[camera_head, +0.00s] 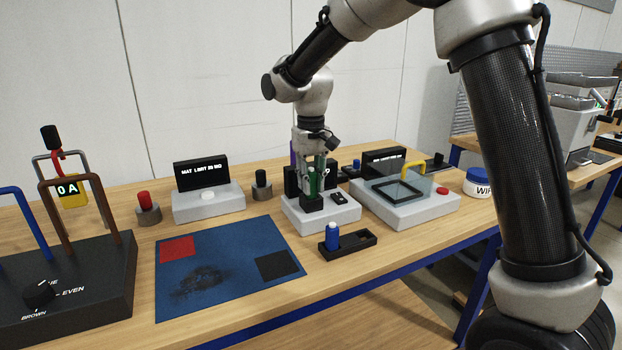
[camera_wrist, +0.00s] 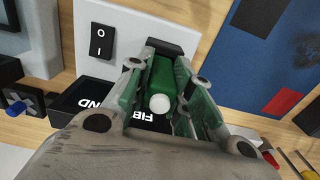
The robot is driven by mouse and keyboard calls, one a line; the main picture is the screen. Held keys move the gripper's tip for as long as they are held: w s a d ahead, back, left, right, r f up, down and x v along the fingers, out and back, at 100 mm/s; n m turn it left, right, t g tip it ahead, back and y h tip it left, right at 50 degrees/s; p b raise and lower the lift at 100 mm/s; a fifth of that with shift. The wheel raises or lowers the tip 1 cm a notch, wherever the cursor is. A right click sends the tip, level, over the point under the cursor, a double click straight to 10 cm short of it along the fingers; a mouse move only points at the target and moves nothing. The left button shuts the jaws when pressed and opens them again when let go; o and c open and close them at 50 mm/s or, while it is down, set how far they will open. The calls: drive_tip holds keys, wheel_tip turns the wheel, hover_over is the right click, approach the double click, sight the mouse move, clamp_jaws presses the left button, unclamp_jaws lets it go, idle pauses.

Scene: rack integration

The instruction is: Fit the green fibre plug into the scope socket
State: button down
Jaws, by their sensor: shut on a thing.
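My gripper (camera_head: 317,182) is shut on the green fibre plug (camera_wrist: 162,75), which has a round white end facing the wrist camera. In the wrist view the plug lies between my two fingers (camera_wrist: 165,95). In the head view my gripper points down at a small light-grey box (camera_head: 340,217), just over a black block (camera_head: 312,203) on its front left. A black panel with white lettering (camera_wrist: 97,92) is partly covered by my fingers in the wrist view. The plug's lower end and the socket opening are hidden, so I cannot tell whether the plug is seated.
A rocker switch (camera_wrist: 101,42) is on the box. A blue mat (camera_head: 228,262) lies left. A grey device with a clear cover (camera_head: 425,207) stands close on the right.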

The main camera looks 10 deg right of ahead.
drive_tip(key=shift+f, duration=0.8)
drive_tip(key=c, duration=1.2)
unclamp_jaws()
wheel_tip(320, 180, up, 12)
drive_tip(key=shift+w+a, duration=0.1)
